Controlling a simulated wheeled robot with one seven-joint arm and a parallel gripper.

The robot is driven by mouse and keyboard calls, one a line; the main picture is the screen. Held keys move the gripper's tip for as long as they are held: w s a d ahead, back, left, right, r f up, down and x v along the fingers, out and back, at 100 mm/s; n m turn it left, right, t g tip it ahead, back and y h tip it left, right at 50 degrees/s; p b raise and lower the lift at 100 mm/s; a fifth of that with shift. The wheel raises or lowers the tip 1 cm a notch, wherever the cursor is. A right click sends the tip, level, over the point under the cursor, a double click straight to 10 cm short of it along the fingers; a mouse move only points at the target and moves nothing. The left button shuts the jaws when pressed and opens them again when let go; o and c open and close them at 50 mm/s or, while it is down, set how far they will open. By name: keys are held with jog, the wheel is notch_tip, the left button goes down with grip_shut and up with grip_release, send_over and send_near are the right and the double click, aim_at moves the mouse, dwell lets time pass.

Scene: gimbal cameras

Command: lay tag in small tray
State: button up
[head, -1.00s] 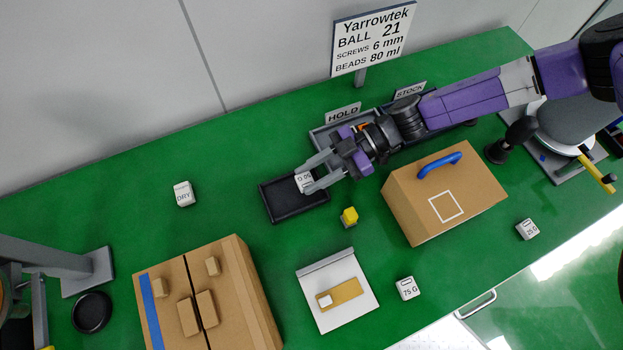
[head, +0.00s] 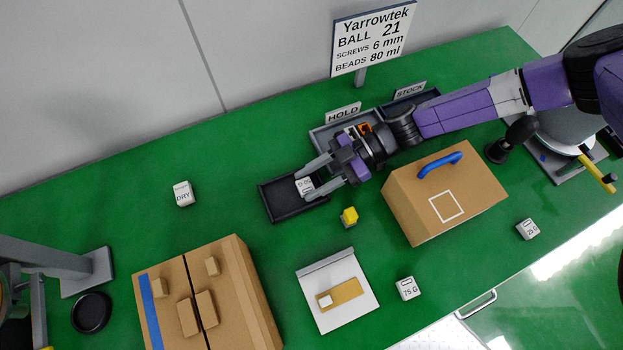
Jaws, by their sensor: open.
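The small tray (head: 272,208) is black and shallow, left of the HOLD tray. A white tag (head: 304,187) with dark print, too small to read surely, lies at the tray's right part, between my fingers. My gripper (head: 309,180) reaches in from the right over the tray. Its fingers are open, one on the far side of the tag and one on the near side. Whether a finger still touches the tag cannot be told.
A cardboard box with a blue handle (head: 410,205) is further right. White blocks marked DRY (head: 183,194) and 75 G (head: 407,288) stand apart.

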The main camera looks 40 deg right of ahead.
jog(key=shift+d+r, duration=0.15)
jog(key=shift+d, duration=0.2)
jog(key=b+v, duration=0.1)
jog(key=v, duration=1)
jog(key=shift+s+d+r+b, duration=0.1)
jog(key=shift+d+b, duration=0.05)
jog(key=shift+b, duration=0.25)
